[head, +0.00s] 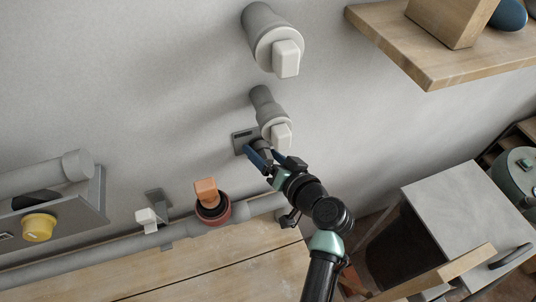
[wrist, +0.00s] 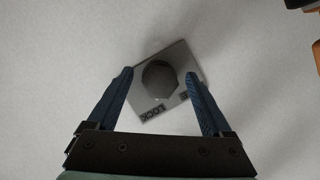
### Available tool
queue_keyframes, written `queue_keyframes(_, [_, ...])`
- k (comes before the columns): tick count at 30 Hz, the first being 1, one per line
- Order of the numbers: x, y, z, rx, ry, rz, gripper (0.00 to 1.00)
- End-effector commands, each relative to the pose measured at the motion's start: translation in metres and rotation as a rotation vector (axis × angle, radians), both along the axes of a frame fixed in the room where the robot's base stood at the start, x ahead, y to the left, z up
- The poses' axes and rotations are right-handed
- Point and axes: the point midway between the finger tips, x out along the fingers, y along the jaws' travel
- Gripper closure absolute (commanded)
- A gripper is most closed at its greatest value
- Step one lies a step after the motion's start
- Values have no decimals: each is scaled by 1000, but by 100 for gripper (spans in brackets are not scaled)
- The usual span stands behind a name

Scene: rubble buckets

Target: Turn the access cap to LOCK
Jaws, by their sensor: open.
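The access cap (wrist: 160,78) is a dark grey round piece on a tilted grey square plate (wrist: 182,56) fixed to the wall. The plate's lower edge carries the word LOCK in the wrist view; a second marking at its right is partly hidden by a finger. In the head view the plate (head: 241,138) shows left of my gripper's tip, with the cap mostly hidden. My gripper (head: 272,160) is open, its two blue fingers on either side of the cap in the wrist view. I cannot tell whether they touch it.
Two grey pipe stubs with white blocks, an upper one (head: 287,58) and a lower one (head: 281,135), project close by. An orange-handled red valve (head: 212,208) and a small white handle (head: 146,216) sit lower left. A wooden shelf (head: 455,62) juts out upper right.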

Motion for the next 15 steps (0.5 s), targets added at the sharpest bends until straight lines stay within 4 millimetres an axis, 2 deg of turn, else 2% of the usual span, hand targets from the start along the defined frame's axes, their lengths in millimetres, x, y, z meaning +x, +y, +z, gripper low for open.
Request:
queue_keyframes(5, [-11,-8,3,0,1,-2,16])
queue_keyframes(15, [-70,-43,26,-1,-2,-5,16])
